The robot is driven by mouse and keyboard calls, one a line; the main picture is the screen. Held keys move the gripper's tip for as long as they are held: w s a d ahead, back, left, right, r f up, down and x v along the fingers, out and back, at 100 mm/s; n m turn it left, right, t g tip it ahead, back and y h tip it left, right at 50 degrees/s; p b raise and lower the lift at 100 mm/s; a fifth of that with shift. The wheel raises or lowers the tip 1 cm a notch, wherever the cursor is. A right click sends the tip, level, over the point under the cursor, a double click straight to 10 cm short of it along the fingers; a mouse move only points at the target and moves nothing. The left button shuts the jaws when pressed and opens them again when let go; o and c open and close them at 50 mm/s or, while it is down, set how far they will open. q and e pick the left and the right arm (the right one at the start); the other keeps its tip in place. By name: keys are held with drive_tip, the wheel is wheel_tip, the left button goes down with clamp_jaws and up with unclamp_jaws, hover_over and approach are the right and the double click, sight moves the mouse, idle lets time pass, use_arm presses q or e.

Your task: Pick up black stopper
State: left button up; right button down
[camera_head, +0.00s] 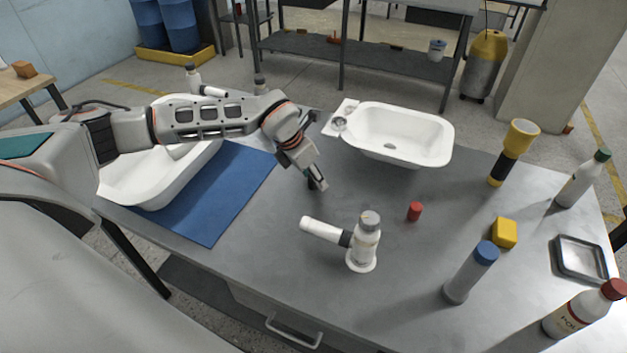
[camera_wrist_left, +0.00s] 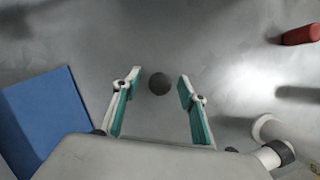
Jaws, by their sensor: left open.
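The black stopper shows in the left wrist view as a small dark round piece (camera_wrist_left: 159,84) on the grey table. It lies between and slightly beyond the tips of my left gripper (camera_wrist_left: 160,92), whose teal-padded fingers are spread and empty. In the head view my left gripper (camera_head: 317,182) points down at the table between the blue mat and the white tap. I cannot make out the stopper clearly there, near the dark fingers. My right gripper is not in view.
A white tap (camera_head: 362,245) and red cap (camera_head: 415,211) stand nearby. A white basin (camera_head: 395,125) is behind. Bottles, a yellow block (camera_head: 504,232) and a tray (camera_head: 580,275) fill the right.

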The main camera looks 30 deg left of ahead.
use_arm(q)
drive_tip(key=shift+w+f, duration=0.15)
drive_tip(key=shift+f, duration=0.05)
drive_tip(key=c, duration=1.1)
drive_tip(key=shift+r, duration=0.1)
